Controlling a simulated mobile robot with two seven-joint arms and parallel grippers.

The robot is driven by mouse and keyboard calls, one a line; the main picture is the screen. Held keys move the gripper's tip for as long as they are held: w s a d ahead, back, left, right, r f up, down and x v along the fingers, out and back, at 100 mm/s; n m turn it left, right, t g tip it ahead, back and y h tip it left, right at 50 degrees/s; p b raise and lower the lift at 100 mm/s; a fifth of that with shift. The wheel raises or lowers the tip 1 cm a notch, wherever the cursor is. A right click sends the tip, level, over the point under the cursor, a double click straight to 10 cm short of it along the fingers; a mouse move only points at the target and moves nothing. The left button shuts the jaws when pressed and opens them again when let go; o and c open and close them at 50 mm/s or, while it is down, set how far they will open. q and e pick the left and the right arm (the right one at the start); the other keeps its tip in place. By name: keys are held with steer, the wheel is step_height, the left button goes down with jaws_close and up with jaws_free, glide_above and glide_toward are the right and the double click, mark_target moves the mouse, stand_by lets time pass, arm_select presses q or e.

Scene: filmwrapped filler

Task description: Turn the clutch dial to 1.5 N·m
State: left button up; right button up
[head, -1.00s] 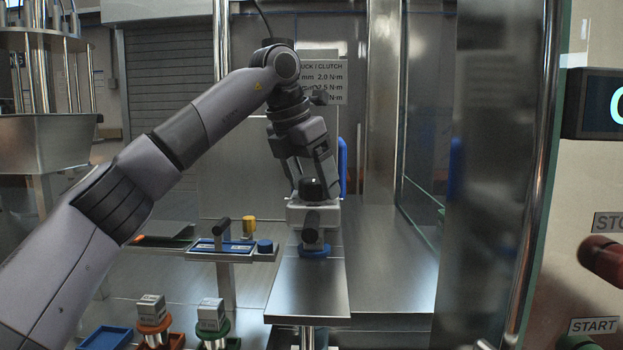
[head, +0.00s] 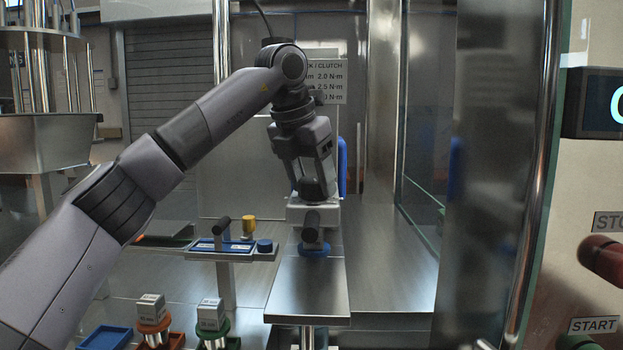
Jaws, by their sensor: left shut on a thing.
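My left gripper (head: 317,186) points down onto the top of a pale grey unit (head: 296,213) on a metal shelf. I cannot read any dial mark. My right gripper is not in view.
A small tray (head: 225,250) with a black-handled tool and a yellow piece (head: 248,226) stands left of the unit. Boxes on an orange holder (head: 154,325) and a green holder (head: 213,330) stand front left. A glass edge (head: 545,200) and red stop button (head: 606,258) are at right.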

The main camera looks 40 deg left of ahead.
arm_select(q)
steer(key=n+y, duration=0.2)
steer(key=n, duration=0.3)
steer(key=shift+d+n, duration=0.15)
steer(key=shift+n, duration=0.15)
steer(key=shift+g, duration=0.3)
steer(key=o, duration=1.1)
steer(key=shift+c, duration=0.2)
steer(key=v, duration=0.7)
